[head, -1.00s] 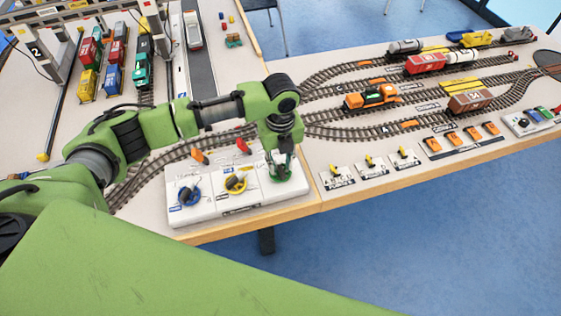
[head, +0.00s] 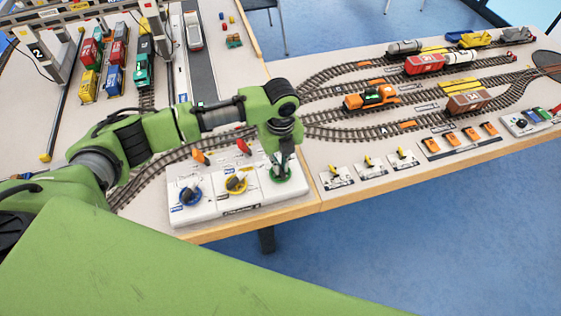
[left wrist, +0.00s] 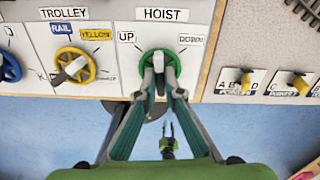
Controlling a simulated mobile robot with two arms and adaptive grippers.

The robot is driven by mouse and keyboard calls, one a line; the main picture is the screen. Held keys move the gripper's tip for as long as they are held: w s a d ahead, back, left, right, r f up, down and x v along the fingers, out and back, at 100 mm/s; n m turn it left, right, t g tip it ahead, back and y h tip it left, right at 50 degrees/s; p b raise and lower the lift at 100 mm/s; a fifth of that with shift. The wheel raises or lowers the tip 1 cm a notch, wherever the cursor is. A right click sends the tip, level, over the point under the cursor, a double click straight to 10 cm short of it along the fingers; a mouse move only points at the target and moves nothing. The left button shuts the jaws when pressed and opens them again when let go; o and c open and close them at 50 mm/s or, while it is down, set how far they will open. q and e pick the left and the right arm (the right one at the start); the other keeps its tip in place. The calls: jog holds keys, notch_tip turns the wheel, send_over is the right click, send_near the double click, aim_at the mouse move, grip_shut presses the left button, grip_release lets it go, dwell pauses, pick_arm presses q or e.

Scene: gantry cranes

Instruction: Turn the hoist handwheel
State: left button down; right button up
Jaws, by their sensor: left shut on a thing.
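The green hoist handwheel (left wrist: 173,57) sits on the white control panel under the HOIST label, between the UP and DOWN marks. It also shows in the head view (head: 289,177), at the panel's right end. My left gripper (left wrist: 159,82) is shut on the wheel's pale grip bar, its fingers on either side of it. In the head view the left gripper (head: 282,165) points down onto the wheel. The fingers hide part of the lower rim. A small gripper-like shape of mine hangs low in the left wrist view; its jaw opening is unclear.
The yellow trolley handwheel (head: 236,183) and a blue handwheel (head: 190,195) stand left of the hoist wheel. Red and orange levers (head: 243,147) stand behind. Small switch plates (head: 371,167) lie to the right. Beyond the table's front edge is open blue floor.

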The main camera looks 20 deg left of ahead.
aim_at(281, 167)
pick_arm(q)
jog(key=n+p, duration=0.2)
jog(key=p, duration=0.1)
jog(key=n+p, duration=0.1)
jog(key=n, duration=0.1)
jog(key=shift+r, duration=0.25)
jog(key=n+p, duration=0.2)
jog(key=n, duration=0.1)
jog(key=shift+p, duration=0.4)
jog(key=shift+w+f+n+p, duration=0.1)
jog(key=shift+f+n+p, duration=0.05)
jog(key=shift+n+p, duration=0.55)
jog(key=c, duration=2.2)
grip_release()
jog(key=shift+o, duration=0.2)
notch_tip(281, 167, up, 12)
